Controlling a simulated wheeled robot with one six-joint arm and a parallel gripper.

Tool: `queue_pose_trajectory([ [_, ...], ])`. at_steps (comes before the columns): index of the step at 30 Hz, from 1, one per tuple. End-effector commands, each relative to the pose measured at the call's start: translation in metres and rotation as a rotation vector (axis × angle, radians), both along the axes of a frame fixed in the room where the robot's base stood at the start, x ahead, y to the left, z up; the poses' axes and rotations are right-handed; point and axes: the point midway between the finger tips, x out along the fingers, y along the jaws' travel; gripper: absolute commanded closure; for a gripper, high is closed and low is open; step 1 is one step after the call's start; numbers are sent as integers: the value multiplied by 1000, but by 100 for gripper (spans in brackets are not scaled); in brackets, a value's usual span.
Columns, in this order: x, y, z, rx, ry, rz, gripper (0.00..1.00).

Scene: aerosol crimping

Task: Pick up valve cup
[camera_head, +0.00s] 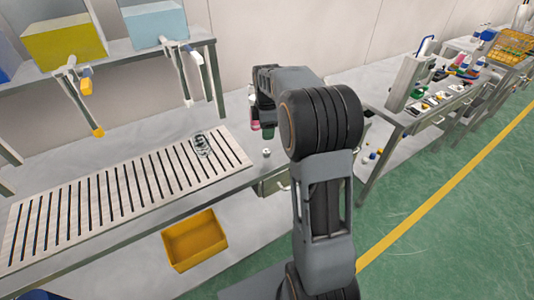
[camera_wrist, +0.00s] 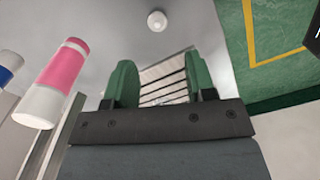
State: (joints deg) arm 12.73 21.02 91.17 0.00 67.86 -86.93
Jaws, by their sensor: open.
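A small round whitish piece, which looks like the valve cup (camera_head: 266,152), lies on the grey bench to the right of the slatted board. It also shows in the wrist view (camera_wrist: 157,20), near the top centre, beyond my fingertips and apart from them. My gripper (camera_wrist: 160,78) has its two green fingers spread with nothing held between them. In the head view my arm partly hides the gripper, which is above the bench near the piece.
A pink-and-white cylinder (camera_wrist: 62,75) is close on the left in the wrist view. The slatted board (camera_head: 110,205) bears a dark metal part (camera_head: 203,143). A yellow bin (camera_head: 195,240) sits below the bench. A second bench (camera_head: 425,115) with many items is to the right.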

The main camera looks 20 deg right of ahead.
Motion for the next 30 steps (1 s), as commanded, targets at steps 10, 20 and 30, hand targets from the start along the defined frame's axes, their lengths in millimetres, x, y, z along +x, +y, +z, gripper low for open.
queue_pose_trajectory([
  [10, 0, 0, -43, 0, 1, -3, 50],
  [20, 3, 0, -73, 1, 3, -3, 50],
  [30, 4, 0, -98, 0, -1, -3, 50],
])
